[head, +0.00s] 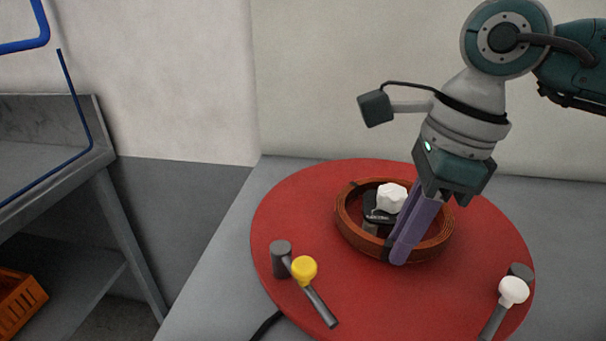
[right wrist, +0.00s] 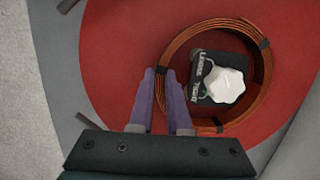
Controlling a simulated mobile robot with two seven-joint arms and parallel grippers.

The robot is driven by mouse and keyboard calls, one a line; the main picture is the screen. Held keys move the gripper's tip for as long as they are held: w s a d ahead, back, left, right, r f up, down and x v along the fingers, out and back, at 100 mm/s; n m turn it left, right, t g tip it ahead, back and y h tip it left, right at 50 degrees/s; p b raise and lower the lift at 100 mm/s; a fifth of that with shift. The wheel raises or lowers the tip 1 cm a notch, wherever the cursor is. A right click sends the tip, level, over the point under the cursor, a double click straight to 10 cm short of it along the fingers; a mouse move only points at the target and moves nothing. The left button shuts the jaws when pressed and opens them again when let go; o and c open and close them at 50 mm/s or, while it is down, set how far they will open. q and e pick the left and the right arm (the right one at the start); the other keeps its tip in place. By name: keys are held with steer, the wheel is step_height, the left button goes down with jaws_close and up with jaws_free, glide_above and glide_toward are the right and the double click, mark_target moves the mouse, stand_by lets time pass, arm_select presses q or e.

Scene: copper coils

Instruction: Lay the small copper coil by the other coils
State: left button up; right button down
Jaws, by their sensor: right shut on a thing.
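A copper coil (head: 351,225), reddish brown with dark bands, lies on a round red board (head: 300,200). It also shows in the right wrist view (right wrist: 264,72). My right gripper (head: 400,256) comes down steeply on the coil's near right side. Its purple fingers are shut on the coil's wall, seen in the right wrist view (right wrist: 160,75) at the coil's left edge, one finger outside and one inside. The coil appears to rest on or just above the board; I cannot tell which. No other coils show. My left gripper is out of view.
Inside the coil's ring stands a black lettered block with a white knob (head: 391,197). Grey levers with a yellow knob (head: 304,270) and a white knob (head: 513,290) sit on the board. A grey bench (head: 60,160) and an orange crate (head: 18,298) are at left.

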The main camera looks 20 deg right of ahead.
steer(key=shift+w+r+p, duration=0.1)
steer(key=shift+r+p, duration=2)
steer(key=shift+r, duration=1.15)
steer(key=shift+f, duration=0.1)
